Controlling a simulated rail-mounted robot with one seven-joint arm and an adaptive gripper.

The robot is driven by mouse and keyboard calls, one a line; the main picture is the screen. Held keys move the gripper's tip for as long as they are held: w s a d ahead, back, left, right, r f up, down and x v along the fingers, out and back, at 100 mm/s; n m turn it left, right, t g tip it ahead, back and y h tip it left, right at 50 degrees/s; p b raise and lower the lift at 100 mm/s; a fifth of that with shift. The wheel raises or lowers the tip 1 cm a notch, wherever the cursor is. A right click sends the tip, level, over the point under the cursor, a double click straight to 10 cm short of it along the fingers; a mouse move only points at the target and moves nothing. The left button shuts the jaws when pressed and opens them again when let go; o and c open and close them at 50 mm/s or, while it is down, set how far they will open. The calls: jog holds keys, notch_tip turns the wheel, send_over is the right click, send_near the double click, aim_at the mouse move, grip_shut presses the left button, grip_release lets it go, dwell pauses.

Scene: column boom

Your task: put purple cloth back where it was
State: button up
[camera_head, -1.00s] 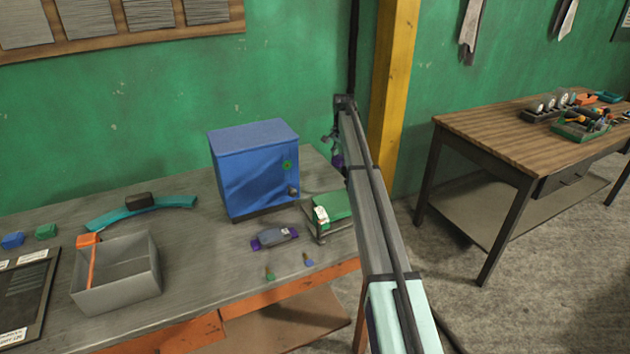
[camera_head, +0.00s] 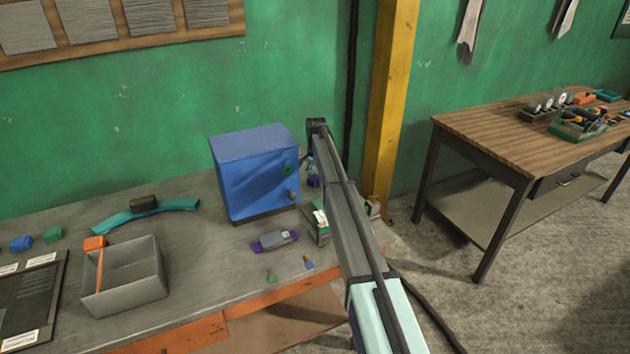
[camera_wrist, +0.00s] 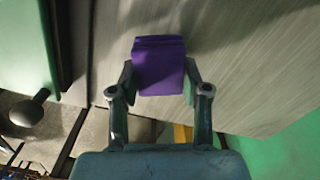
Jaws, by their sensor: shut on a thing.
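The purple cloth (camera_wrist: 158,66) is a folded, block-like bundle between the fingers of my gripper (camera_wrist: 158,82) in the wrist view. The gripper is shut on it, with one finger at each side. The grey bench top shows beyond the cloth. In the head view a small part of the purple cloth (camera_head: 313,181) shows just right of the blue cabinet (camera_head: 250,180), beside my arm. My arm hides most of the gripper there, and I cannot tell the cloth's height over the bench.
A green-topped stand (camera_head: 318,228) is partly behind my arm. A purple-grey object (camera_head: 274,240) lies before the cabinet. An open grey box (camera_head: 125,295) stands left. In the wrist view, a pale green thing (camera_wrist: 25,50) and a dark knob (camera_wrist: 30,109) are left of the gripper.

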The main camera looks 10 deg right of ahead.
aim_at(315, 177)
jog(key=shift+f, duration=0.6)
jog(key=shift+a+f+p, duration=0.15)
jog(key=shift+f+p, duration=0.05)
jog(key=shift+p, duration=0.4)
jog(key=shift+f, duration=0.2)
jog(key=shift+f, duration=0.15)
jog(key=o, duration=1.1)
notch_tip(315, 177, up, 12)
jog(key=b, duration=0.4)
jog(key=shift+r, duration=0.2)
